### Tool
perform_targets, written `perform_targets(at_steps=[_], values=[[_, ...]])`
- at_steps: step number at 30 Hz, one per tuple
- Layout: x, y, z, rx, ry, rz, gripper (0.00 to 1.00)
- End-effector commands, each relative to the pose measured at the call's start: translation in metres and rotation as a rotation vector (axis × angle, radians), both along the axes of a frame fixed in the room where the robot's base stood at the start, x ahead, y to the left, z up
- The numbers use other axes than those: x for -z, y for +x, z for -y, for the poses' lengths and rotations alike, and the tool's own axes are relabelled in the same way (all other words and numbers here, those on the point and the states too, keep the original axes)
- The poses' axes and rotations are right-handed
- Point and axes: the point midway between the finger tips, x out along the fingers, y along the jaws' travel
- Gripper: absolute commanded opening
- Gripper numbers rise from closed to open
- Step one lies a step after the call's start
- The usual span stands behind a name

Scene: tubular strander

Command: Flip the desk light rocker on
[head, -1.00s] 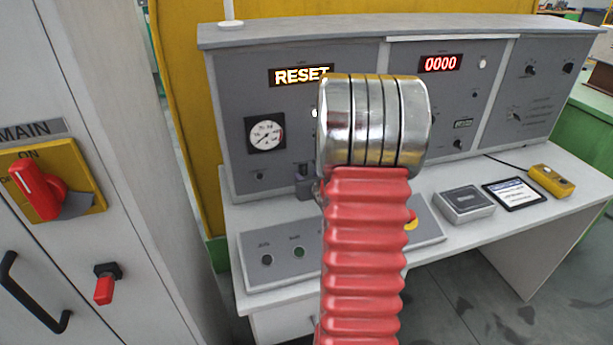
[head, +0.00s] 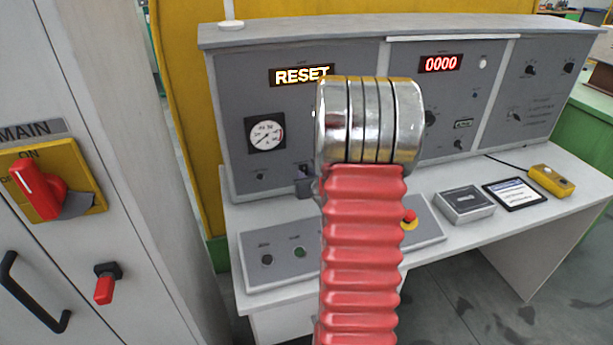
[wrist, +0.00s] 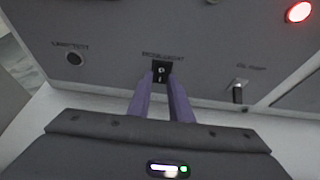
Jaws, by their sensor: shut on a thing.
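The desk light rocker (wrist: 161,71) is a small black switch with a white mark, set in the grey panel under a blurred label in the wrist view. My gripper (wrist: 160,76) has two purple fingers that reach up to the rocker, one at each side of its lower part. The fingers are shut on the rocker, with their tips at the panel. In the head view my red, ribbed arm with its metal end covers the middle of the desk, and the fingertips cannot be made out there.
A toggle (wrist: 238,92) is right of the rocker, and a dark knob (wrist: 74,58) is left. A red lamp (wrist: 299,12) glows at top right. The desk holds a button box (head: 285,262), a grey box (head: 464,203), a tablet (head: 514,193) and a yellow box (head: 551,180).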

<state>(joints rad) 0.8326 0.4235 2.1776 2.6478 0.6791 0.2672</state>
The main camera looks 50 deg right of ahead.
Motion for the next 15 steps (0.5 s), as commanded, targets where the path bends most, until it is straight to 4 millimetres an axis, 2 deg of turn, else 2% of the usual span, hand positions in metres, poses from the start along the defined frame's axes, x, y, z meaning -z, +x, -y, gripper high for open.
perform_targets(at_steps=[15], values=[[0.0047, 0.0006, -0.002, -0.004, -0.033, 0.066, 0.0]])
